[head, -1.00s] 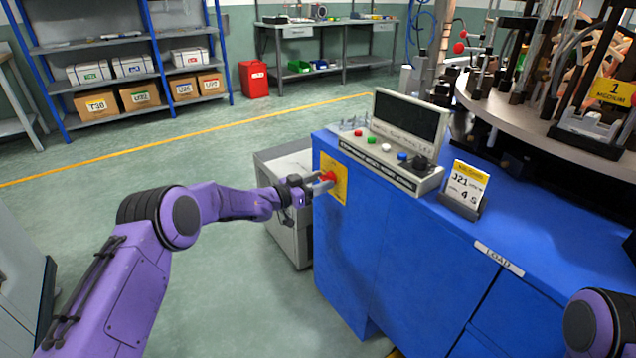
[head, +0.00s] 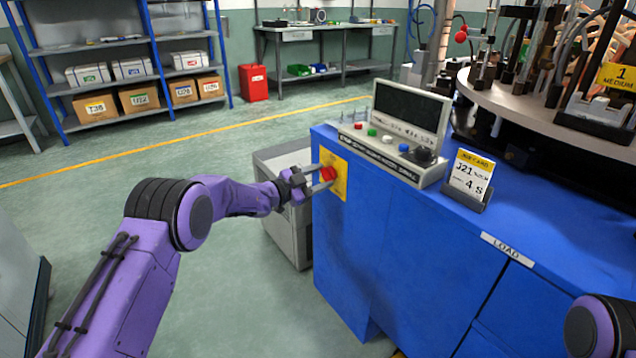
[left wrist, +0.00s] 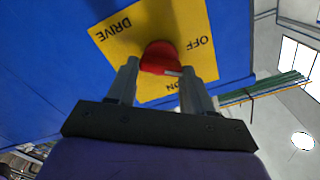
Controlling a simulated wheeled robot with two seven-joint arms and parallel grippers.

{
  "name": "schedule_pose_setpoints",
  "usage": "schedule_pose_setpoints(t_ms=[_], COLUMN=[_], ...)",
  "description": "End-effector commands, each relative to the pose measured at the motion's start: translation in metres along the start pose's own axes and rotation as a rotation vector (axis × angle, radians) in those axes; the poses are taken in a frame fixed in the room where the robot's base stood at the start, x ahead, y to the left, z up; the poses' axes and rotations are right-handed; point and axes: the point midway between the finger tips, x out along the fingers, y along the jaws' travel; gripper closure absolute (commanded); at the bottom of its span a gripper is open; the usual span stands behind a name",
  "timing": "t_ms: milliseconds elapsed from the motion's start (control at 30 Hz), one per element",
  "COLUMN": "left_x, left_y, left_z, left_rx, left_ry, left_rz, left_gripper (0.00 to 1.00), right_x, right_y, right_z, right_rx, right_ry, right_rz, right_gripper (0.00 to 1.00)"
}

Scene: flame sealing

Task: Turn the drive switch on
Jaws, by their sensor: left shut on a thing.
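The drive switch is a red knob (head: 328,174) on a yellow plate (head: 341,186) on the side of the blue cabinet. In the left wrist view the red knob (left wrist: 159,57) sits between the two fingers of my left gripper (left wrist: 160,78), which is shut on it. The plate (left wrist: 120,62) carries the words DRIVE, OFF and ON. A pale mark on the knob lies near the ON lettering; its exact direction is hard to tell. In the head view my left gripper (head: 318,182) reaches the knob from the left. My right gripper is not in view.
On the blue cabinet (head: 420,260) stand a control box (head: 399,135) with buttons and a card holder (head: 467,185). A grey cabinet (head: 285,205) stands behind my left gripper. A round machine table (head: 545,112) is at the back right. Open floor lies left.

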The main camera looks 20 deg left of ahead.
Motion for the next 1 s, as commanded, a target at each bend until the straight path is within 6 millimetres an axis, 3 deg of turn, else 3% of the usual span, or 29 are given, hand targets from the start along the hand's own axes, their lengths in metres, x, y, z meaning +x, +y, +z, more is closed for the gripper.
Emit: schedule_pose_setpoints(t_ms=[600, 1000], left_x=[-0.001, -0.001], left_y=[0.003, 0.003], left_z=[0.005, 0.005], left_rx=[0.583, 0.876], left_ry=[-0.002, -0.003], left_rz=[-0.004, -0.004], left_gripper=[0.79, 0.79], right_x=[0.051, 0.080], right_y=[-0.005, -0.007], right_z=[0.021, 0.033], right_rx=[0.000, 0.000], right_ry=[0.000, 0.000], right_rz=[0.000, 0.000], right_gripper=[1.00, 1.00])
